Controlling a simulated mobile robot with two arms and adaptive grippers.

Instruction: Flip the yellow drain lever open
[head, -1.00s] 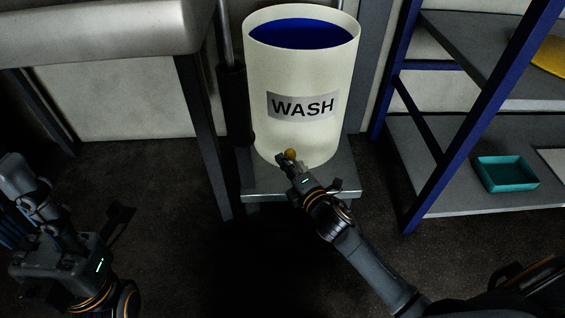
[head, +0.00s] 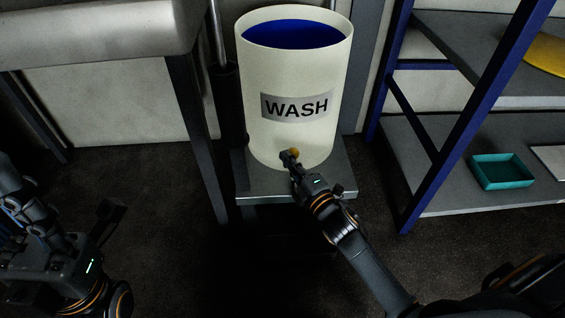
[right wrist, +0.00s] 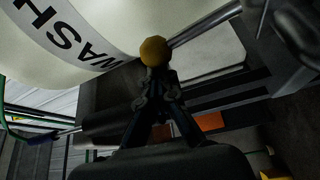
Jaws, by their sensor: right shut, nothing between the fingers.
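The drain lever shows as a round yellow knob (head: 296,153) low on the front of the white WASH drum (head: 285,80). In the right wrist view the knob (right wrist: 154,51) sits just beyond my fingertips; its stem is hidden. My right gripper (head: 290,160) is shut with nothing between its fingers, its tips at or against the knob; I cannot tell if they touch. My left gripper (head: 20,185) is at the left edge, far from the drum, and its finger opening is unclear.
The drum, blue inside, stands on a small grey stand (head: 285,190). A grey table (head: 110,30) is at the upper left. A blue-framed shelf (head: 440,150) at the right holds a teal tray (head: 502,172). Dark floor is clear between.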

